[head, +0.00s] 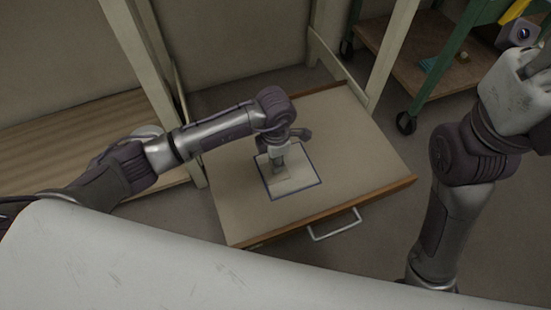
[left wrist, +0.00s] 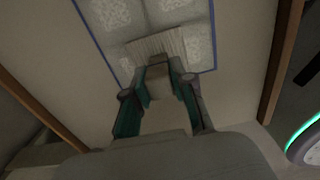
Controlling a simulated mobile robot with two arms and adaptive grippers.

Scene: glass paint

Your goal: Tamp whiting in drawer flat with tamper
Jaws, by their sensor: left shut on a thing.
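The drawer (head: 350,150) has wooden edges and is filled with pale whiting (head: 235,205), which looks mostly smooth. A patterned glass panel with a blue border (head: 302,186) lies on the whiting near the middle. My left gripper (head: 279,157) points down over this panel. It is shut on the tamper (head: 280,172), and the tamper's pale flat block (left wrist: 157,46) shows ahead of the fingers in the left wrist view. The block is over the panel; I cannot tell whether it touches it.
A metal handle (head: 335,225) is on the drawer's front. Pale upright posts (head: 388,55) stand on either side of the drawer. A green wheeled cart (head: 440,65) with a wooden shelf stands at the upper right. A slatted wooden surface (head: 85,125) is at the left.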

